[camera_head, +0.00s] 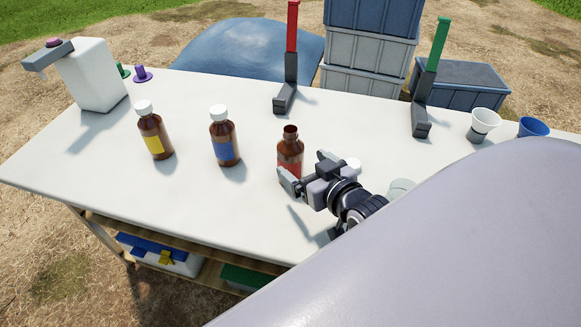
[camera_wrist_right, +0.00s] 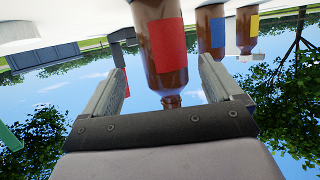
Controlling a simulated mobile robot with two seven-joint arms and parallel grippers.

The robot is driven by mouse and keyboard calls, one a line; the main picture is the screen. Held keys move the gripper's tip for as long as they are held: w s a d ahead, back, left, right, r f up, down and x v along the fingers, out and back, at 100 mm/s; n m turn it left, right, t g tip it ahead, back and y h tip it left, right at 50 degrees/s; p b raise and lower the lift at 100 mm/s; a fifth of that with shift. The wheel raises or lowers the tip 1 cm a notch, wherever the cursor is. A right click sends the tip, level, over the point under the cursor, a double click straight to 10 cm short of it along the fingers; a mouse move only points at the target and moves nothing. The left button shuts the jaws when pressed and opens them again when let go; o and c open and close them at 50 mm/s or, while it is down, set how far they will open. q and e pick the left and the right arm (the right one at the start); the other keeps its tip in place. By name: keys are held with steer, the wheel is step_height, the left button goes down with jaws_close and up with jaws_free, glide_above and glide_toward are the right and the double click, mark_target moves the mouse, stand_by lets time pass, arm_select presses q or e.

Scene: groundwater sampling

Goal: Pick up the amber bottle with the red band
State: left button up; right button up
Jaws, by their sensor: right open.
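The amber bottle with the red band (camera_head: 290,150) stands upright and uncapped on the white table. Its red band shows in the right wrist view (camera_wrist_right: 168,40), where the picture is upside down. My right gripper (camera_head: 304,170) is open at the bottle, with one finger on either side. In the wrist view its fingers (camera_wrist_right: 162,72) flank the bottle with gaps visible, so they are not closed on it. The gripper hides part of the bottle's lower body in the head view. My left gripper is not in view.
A blue-banded bottle (camera_head: 224,140) and a yellow-banded bottle (camera_head: 154,135), both white-capped, stand left. A white round object (camera_head: 353,164) is just behind my gripper. Red-handled (camera_head: 291,40) and green-handled (camera_head: 434,60) tools stand at the back. Cups (camera_head: 484,124) are right. The front left table is clear.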

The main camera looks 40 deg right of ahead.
mark_target(286, 149)
steer(key=shift+a+r+x, duration=0.1)
steer(key=shift+r+x, duration=0.1)
steer(key=shift+x, duration=1)
steer(key=shift+a+r+x, duration=0.1)
steer(key=shift+r+x, duration=0.05)
steer(key=shift+x, duration=1.05)
steer(key=shift+a+r+x, duration=0.1)
steer(key=shift+r+x, duration=0.1)
steer(key=shift+x, duration=1)
steer(key=shift+w, duration=0.15)
steer(key=c, duration=1.2)
steer(key=shift+c, duration=0.5)
steer(key=shift+r, duration=0.15)
